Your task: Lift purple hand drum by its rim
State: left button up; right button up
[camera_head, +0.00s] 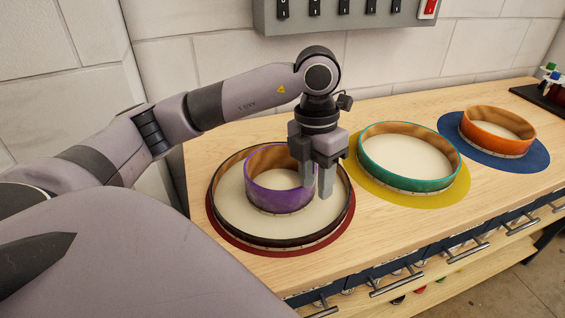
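The purple hand drum (280,201) is a short, open ring with a tan inside. It rests on the pale skin of a larger dark-rimmed drum (279,243). My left gripper (316,190) points down at the right side of the purple drum's rim. Its two fingers are apart, and a sliver of purple wall shows between them. One finger overlaps the drum's right edge in the picture and the other is outside it. I cannot tell whether either finger touches the wall. My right gripper is not in view.
The large drum stands on a dark red mat (225,238). To the right are a teal drum (400,180) on a yellow mat (447,196) and an orange drum (492,144) on a blue mat (535,158). A switch panel (335,14) hangs on the wall behind the wooden bench (400,232).

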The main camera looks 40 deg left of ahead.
aim_at(304, 207)
pick_arm(q)
jog(key=a, duration=0.2)
jog(key=r+y, duration=0.1)
jog(key=shift+w+a+n, duration=0.3)
jog(key=shift+w+a, duration=0.05)
jog(key=shift+a, duration=0.05)
notch_tip(304, 207, down, 7)
jog(key=shift+r+p, duration=0.1)
jog(key=shift+p, duration=0.35)
grip_shut()
